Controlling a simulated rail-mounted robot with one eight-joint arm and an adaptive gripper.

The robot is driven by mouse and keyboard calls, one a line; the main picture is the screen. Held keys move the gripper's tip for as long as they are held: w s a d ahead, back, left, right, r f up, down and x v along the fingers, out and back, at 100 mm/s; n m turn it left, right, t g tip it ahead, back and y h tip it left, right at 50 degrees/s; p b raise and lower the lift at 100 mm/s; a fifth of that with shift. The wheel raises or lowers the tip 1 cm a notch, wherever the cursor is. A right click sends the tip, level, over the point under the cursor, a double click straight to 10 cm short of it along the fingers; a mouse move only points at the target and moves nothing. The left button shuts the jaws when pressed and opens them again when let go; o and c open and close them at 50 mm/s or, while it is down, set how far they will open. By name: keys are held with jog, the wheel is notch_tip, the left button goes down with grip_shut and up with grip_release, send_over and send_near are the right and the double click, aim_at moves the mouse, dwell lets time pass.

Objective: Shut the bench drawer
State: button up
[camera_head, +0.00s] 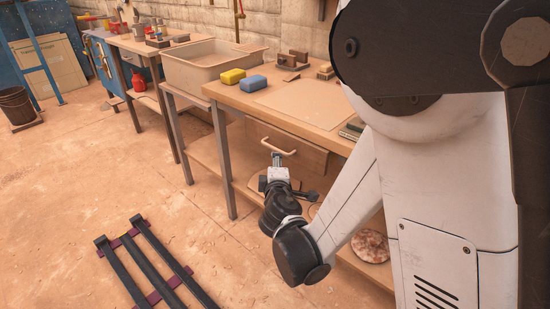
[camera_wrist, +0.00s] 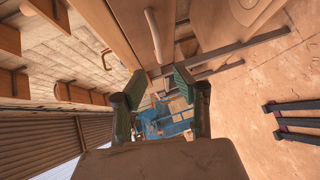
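The bench drawer (camera_head: 312,156) is a tan wooden front under the bench top, with a pale bar handle (camera_head: 279,145). How far it stands out is hard to tell. My gripper (camera_head: 277,157) is just below the handle in the head view, close to the drawer front. In the wrist view my gripper (camera_wrist: 160,79) has its two fingers apart with nothing seen between them. The pale handle (camera_wrist: 153,35) shows just beyond the fingertips there; I cannot tell whether they touch it.
A bench leg (camera_head: 223,160) stands left of my gripper. A dark rack (camera_head: 150,262) lies on the floor. Open floor (camera_head: 80,180) spreads to the left.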

aim_at(275, 149)
jog(key=shift+t+y, duration=0.3)
jog(key=w+b, duration=0.1)
jog(key=w, duration=0.2)
jog(key=w+f+b, duration=0.1)
jog(key=w, duration=0.3)
jog(key=w+f+b, duration=0.1)
jog(key=w, duration=0.2)
jog(key=shift+w+a, duration=0.15)
jog(key=shift+w, duration=0.2)
grip_shut()
